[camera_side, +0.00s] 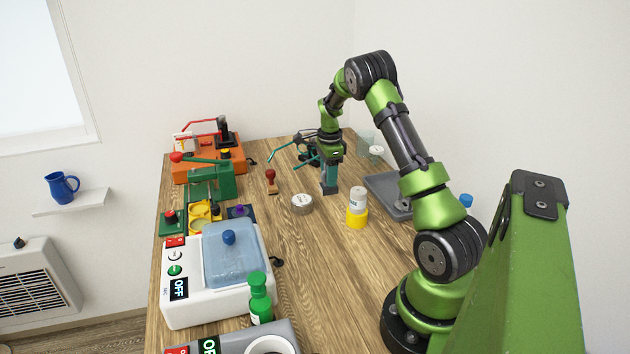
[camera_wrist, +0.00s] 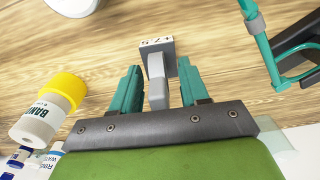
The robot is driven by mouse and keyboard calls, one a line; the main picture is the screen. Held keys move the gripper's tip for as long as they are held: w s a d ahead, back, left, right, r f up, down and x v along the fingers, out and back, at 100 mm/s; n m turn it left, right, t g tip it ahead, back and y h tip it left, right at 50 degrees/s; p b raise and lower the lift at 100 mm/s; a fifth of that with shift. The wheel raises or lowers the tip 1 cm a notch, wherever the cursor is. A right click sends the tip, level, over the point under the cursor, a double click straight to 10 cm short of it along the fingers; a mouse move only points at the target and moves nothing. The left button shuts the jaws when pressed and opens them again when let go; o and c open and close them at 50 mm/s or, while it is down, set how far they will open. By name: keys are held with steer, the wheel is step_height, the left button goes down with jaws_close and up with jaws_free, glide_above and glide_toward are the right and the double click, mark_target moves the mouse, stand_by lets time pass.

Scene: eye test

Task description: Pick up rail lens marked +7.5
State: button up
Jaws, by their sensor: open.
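A grey block with a stem, which looks like the rail lens (camera_wrist: 156,72), lies between my fingers in the wrist view. In the side view a dark grey block (camera_side: 329,187) shows on the table just under my fingertips. My gripper (camera_wrist: 158,70) is open, with one teal finger on each side of the grey piece. A gap shows on both sides near the tips. My gripper also shows in the side view (camera_side: 330,173), pointing down. The lens glass cannot be made out.
A teal wire frame (camera_side: 302,152) stands close behind my gripper. A white bottle on a yellow cap (camera_side: 357,218), a round tin (camera_side: 302,203) and a stamp (camera_side: 271,187) stand nearby. A grey tray (camera_side: 378,190) is at the right. Machines fill the table's left side.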

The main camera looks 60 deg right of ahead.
jaws_close()
steer(key=shift+r, duration=0.15)
